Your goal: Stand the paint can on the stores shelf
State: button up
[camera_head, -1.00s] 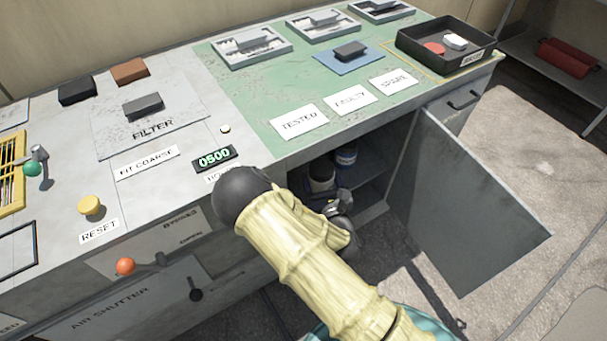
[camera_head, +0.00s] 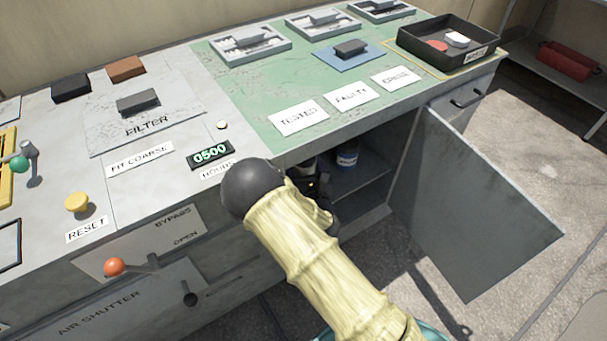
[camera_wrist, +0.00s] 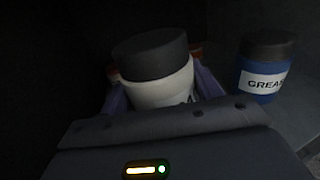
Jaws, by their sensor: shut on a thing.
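A white can with a black lid (camera_wrist: 158,78) stands inside the dark cupboard under the bench. Only part of its label shows, so I cannot read the full word. My gripper (camera_wrist: 162,92) is shut on this can, with a finger on each side of its body. In the head view my gripper (camera_head: 312,190) is inside the cupboard opening, mostly hidden by my arm. A sliver of the can (camera_head: 308,166) shows there. A blue can labelled GREASE (camera_wrist: 263,82), its label partly cut off, stands to the right, apart from my gripper.
The open cupboard door (camera_head: 475,210) hangs to the right of the opening. The bench edge lies above my gripper. A black tray (camera_head: 440,53) sits on the bench.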

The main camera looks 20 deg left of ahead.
aim_at(304, 173)
notch_tip(304, 173, down, 4)
jog(key=shift+r+b, duration=0.1)
jog(key=shift+b, duration=0.75)
jog(key=shift+w+a, duration=0.15)
jog(key=shift+w, duration=0.05)
jog(key=shift+f+b, duration=0.25)
jog(key=shift+b, duration=0.05)
jog(key=o, duration=1.2)
jog(key=shift+r, duration=0.15)
jog(key=p+v, duration=0.3)
jog(key=v, duration=0.9)
jog(key=shift+p, duration=0.3)
